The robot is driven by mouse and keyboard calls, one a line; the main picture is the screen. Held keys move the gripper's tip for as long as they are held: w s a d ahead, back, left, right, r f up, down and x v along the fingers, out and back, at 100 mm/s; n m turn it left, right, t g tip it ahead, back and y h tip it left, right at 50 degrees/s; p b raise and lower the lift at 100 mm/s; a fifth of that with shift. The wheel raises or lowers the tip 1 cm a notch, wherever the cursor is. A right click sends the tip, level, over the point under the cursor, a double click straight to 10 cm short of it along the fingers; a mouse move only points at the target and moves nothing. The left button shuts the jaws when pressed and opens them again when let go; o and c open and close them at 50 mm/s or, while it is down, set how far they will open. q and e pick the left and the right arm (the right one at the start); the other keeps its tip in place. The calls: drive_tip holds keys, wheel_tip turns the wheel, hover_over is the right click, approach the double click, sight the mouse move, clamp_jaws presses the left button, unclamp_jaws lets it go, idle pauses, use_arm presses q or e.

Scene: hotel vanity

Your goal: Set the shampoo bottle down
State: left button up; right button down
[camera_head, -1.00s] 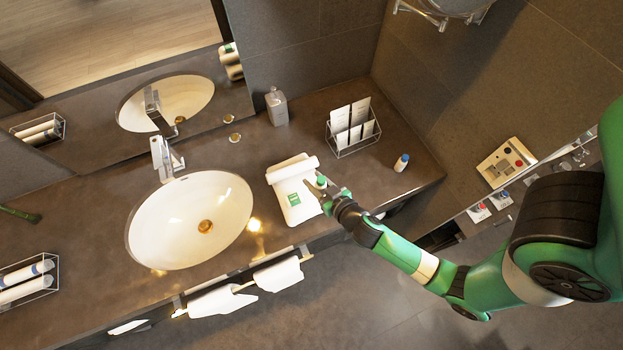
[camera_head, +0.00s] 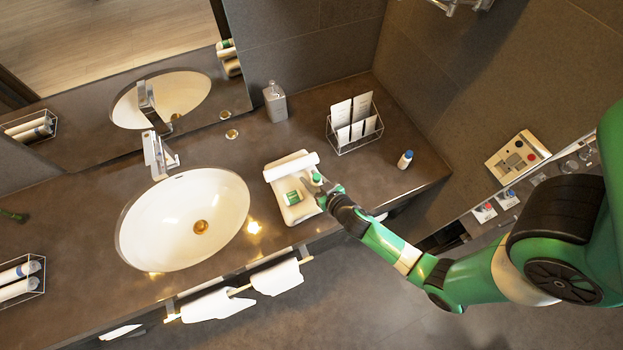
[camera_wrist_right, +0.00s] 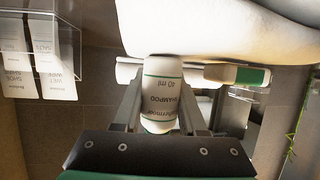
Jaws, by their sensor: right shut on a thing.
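My right gripper (camera_head: 320,190) is shut on the shampoo bottle (camera_wrist_right: 162,95). The bottle is white with a green band and dark print, which reads upside down in the wrist view, between my two fingers. In the head view its green cap (camera_head: 317,178) shows at the right edge of a white tray (camera_head: 302,213). A white roll lies across the back of this tray, and a small green-and-white item (camera_head: 292,198) lies on it. I cannot tell whether the bottle touches anything below. My left gripper is not clearly in view.
A small blue-capped bottle (camera_head: 404,160) stands near the counter's right end. A grey dispenser (camera_head: 275,103) is at the back wall. The sink (camera_head: 187,220) lies left of the tray.

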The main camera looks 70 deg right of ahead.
drive_tip(key=shift+c, duration=2.3)
unclamp_jaws()
drive_tip(key=b+v, duration=0.1)
drive_tip(key=v, duration=1.1)
drive_tip(key=shift+b, duration=0.4)
